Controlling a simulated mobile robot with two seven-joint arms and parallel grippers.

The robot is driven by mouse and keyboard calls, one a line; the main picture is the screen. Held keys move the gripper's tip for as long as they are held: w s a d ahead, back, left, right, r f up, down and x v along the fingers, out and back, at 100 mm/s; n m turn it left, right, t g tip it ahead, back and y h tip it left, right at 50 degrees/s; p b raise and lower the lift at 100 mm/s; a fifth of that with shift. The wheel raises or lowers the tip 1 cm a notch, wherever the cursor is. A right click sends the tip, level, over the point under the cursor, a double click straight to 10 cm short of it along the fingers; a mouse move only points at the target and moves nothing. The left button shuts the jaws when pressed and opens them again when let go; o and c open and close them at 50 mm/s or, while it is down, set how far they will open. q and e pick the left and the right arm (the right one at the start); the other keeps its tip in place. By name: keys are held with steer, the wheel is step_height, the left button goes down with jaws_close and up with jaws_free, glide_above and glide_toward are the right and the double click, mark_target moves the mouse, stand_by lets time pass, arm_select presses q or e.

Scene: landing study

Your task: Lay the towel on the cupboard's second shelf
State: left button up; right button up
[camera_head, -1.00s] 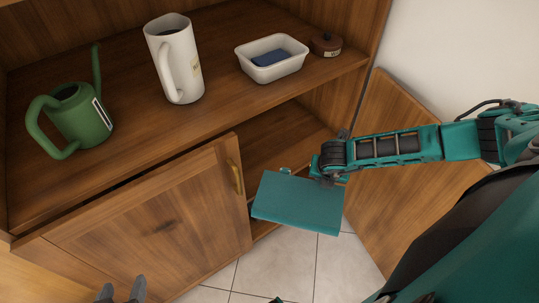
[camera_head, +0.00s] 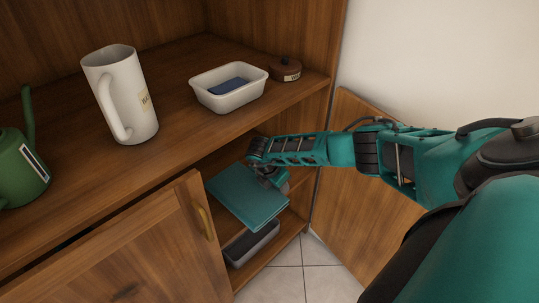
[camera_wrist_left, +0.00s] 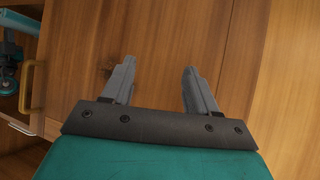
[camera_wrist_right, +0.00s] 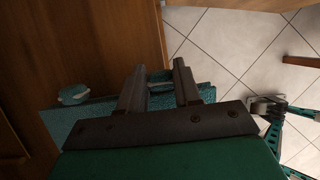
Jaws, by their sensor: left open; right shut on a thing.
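The towel (camera_head: 247,198) is a flat teal folded slab. My right gripper (camera_head: 266,178) is shut on its edge and holds it roughly level inside the open right side of the cupboard (camera_head: 120,245), below the top surface. In the right wrist view the towel (camera_wrist_right: 88,115) shows between and left of the fingers (camera_wrist_right: 160,75). I cannot tell whether it touches a shelf; the shelf under it is largely hidden. My left gripper (camera_wrist_left: 156,82) is open and empty before wooden panelling in the left wrist view; it is out of the head view.
A grey bin (camera_head: 252,243) sits below the towel. The left door (camera_head: 140,255) is closed; the right door (camera_head: 365,170) stands open. A white jug (camera_head: 125,95), white dish (camera_head: 228,98), brown pot (camera_head: 285,69) and green watering can (camera_head: 20,170) stand on top. A teal rounded thing (camera_wrist_right: 73,94) is beside the towel.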

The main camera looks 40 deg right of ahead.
steer(key=shift+w+a+f, duration=0.1)
steer(key=shift+w+f, duration=0.15)
steer(key=shift+w, duration=0.65)
steer(key=shift+w+r+b, duration=0.15)
steer(key=shift+w+b, duration=0.35)
steer(key=shift+w, duration=0.45)
step_height(320, 180, down, 3)
steer(key=shift+r+b, duration=0.1)
steer(key=shift+b, duration=1.05)
steer(key=shift+f, duration=0.3)
arm_select(q)
steer(key=shift+w+d+f+h, duration=0.2)
steer(key=shift+w+d+h, duration=0.1)
steer(key=shift+w+d, duration=0.45)
arm_select(e)
steer(key=o, duration=1)
arm_select(q)
steer(key=shift+s+f, duration=0.15)
arm_select(e)
steer(key=shift+o, duration=0.2)
